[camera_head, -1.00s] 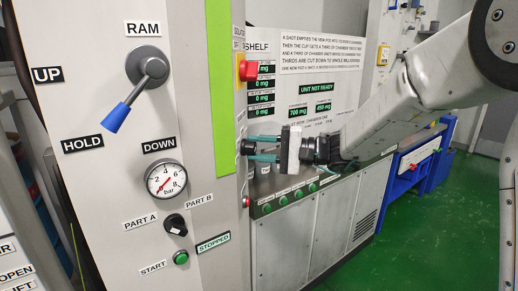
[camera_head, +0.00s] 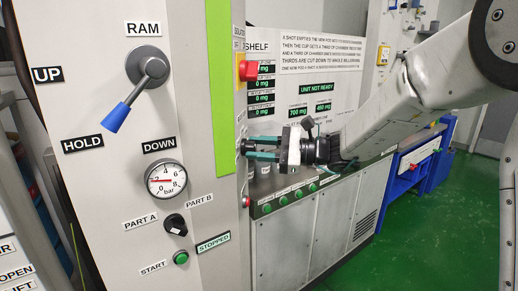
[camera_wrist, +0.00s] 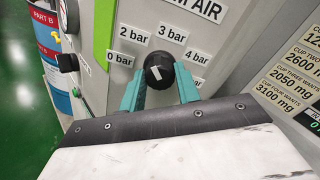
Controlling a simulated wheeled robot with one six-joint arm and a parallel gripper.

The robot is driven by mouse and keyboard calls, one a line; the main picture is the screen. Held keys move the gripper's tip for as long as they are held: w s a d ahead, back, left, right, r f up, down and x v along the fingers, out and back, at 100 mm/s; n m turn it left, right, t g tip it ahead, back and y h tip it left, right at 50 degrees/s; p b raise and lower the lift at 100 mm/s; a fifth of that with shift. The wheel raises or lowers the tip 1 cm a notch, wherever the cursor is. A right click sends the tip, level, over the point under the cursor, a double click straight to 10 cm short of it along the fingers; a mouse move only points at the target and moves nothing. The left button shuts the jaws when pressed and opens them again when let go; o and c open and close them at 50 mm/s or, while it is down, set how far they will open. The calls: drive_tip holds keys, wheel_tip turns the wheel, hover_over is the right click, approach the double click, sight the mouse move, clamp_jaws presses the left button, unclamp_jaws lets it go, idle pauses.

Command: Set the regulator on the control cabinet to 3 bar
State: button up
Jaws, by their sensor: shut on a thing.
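The regulator knob (camera_wrist: 159,66) is black and round with a white mark on its face. In the wrist view it sits among labels reading 0 bar, 2 bar (camera_wrist: 133,36), 3 bar (camera_wrist: 172,33) and 4 bar (camera_wrist: 196,56). The exact label the mark points to is hard to tell. My gripper (camera_wrist: 160,88) is shut on the knob, one teal finger on each side. In the head view my gripper (camera_head: 246,149) reaches the cabinet's (camera_head: 215,205) right side, where the knob is mostly hidden. The gauge (camera_head: 166,180) on the cabinet front has its red needle near 2.
The ram lever (camera_head: 135,90) points down-left toward HOLD. A red knob (camera_head: 249,71) sits above my gripper on the cabinet edge. A selector (camera_head: 175,224) and a green start button (camera_head: 181,257) are below the gauge. Green floor is open at right.

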drive_tip(key=m, duration=0.4)
drive_tip(key=shift+m, duration=2.1)
drive_tip(key=o, duration=1)
drive_tip(key=d, duration=0.2)
drive_tip(key=s+d, duration=0.1)
drive_tip(key=d, duration=0.4)
drive_tip(key=shift+s+d, duration=0.25)
drive_tip(key=shift+d, duration=0.15)
